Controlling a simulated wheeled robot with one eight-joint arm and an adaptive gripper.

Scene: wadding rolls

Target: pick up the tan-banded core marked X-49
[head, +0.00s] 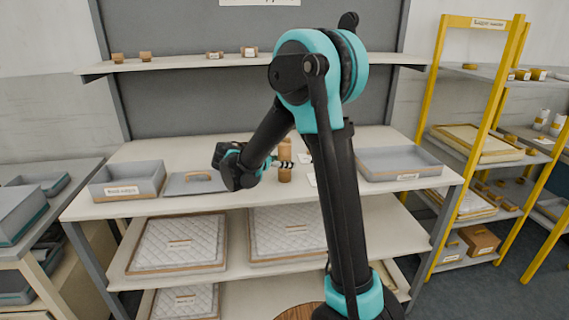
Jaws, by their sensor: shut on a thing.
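My gripper (283,163) reaches in from the left over the middle of the workbench top. It is shut on an upright tan core (285,175). The core's tan surface shows above and below the dark fingers, which cover its middle. Its marking is not readable from here, so I cannot confirm X-49. I cannot tell whether its lower end touches the bench top (150,150).
A shallow grey tray (398,163) is at the right. Small tan rolls (145,57) stand on the upper shelf (180,64). A yellow rack (445,130) stands at the right.

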